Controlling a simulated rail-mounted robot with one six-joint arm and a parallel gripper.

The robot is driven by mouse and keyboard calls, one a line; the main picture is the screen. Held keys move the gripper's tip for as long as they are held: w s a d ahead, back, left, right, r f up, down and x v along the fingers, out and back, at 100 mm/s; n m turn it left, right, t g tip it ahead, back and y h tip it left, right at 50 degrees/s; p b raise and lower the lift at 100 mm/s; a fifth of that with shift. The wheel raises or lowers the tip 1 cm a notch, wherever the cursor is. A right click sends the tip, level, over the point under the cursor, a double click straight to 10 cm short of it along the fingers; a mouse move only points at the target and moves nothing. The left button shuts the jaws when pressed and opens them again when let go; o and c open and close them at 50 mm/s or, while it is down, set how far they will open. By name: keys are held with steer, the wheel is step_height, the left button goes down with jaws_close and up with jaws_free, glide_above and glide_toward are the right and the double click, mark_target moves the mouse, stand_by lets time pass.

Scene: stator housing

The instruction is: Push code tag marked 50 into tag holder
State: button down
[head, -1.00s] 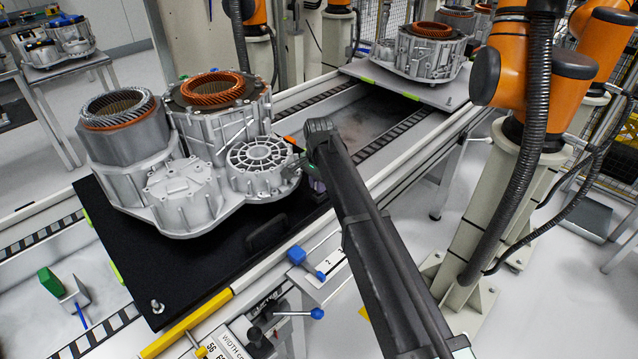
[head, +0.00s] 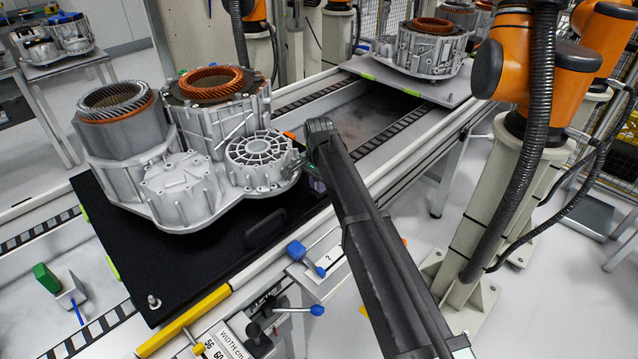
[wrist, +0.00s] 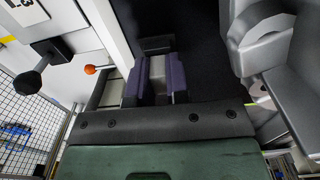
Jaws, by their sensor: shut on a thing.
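In the wrist view my gripper (wrist: 155,66) has two purple-padded fingers closed on a pale grey piece (wrist: 156,80), which looks like the code tag. No number can be read on it. A dark block (wrist: 157,43) lies just beyond the fingertips at the edge of the black plate. It may be the tag holder; I cannot tell whether the tag touches it. In the head view my gripper (head: 317,185) is mostly hidden behind my dark arm link, at the right edge of the plate beside the housing.
The silver stator housing (head: 190,188) stands on the black plate (head: 225,255) and also shows at the right of the wrist view (wrist: 262,40). Blue-knobbed levers (head: 297,252) and a yellow bar (head: 185,320) line the near edge. An orange knob (wrist: 90,70) is left of the fingers.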

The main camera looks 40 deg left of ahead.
steer(key=c, duration=0.8)
jaws_free()
steer(key=shift+o, duration=0.2)
steer(key=shift+r, duration=0.15)
steer(key=shift+r+p, duration=2)
steer(key=shift+p, duration=0.15)
steer(key=shift+r, duration=0.1)
step_height(320, 180, up, 11)
steer(key=p, duration=1.1)
